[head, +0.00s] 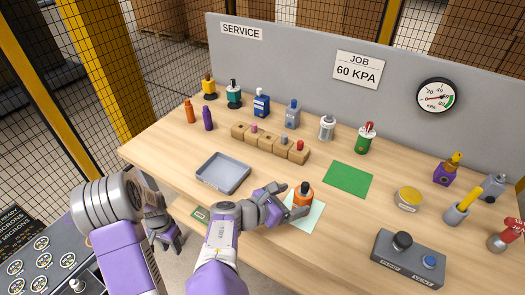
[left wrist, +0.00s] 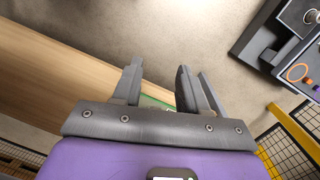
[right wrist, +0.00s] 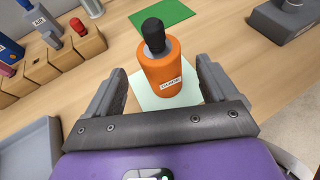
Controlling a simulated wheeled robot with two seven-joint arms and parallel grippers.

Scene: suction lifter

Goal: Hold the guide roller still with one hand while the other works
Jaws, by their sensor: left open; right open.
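An orange cylinder with a black top (head: 303,196) stands upright on a pale green sheet (head: 314,219). It also shows in the right wrist view (right wrist: 166,72), with a small white label too small to read surely; I cannot confirm it is the guide roller. My right gripper (head: 293,202) is open at the cylinder, with a finger on either side and gaps visible in the right wrist view (right wrist: 163,75). My left gripper (head: 168,242) is open and empty, hanging off the table's front edge; the left wrist view (left wrist: 158,70) shows nothing between its fingers.
A grey tray (head: 223,172) lies left of the right gripper. Behind it are wooden blocks (head: 269,141) with small pegs, and several bottles. A green sheet (head: 348,179) lies beyond the cylinder. A grey box with knobs (head: 408,259) and a yellow-topped tin (head: 408,198) are at right.

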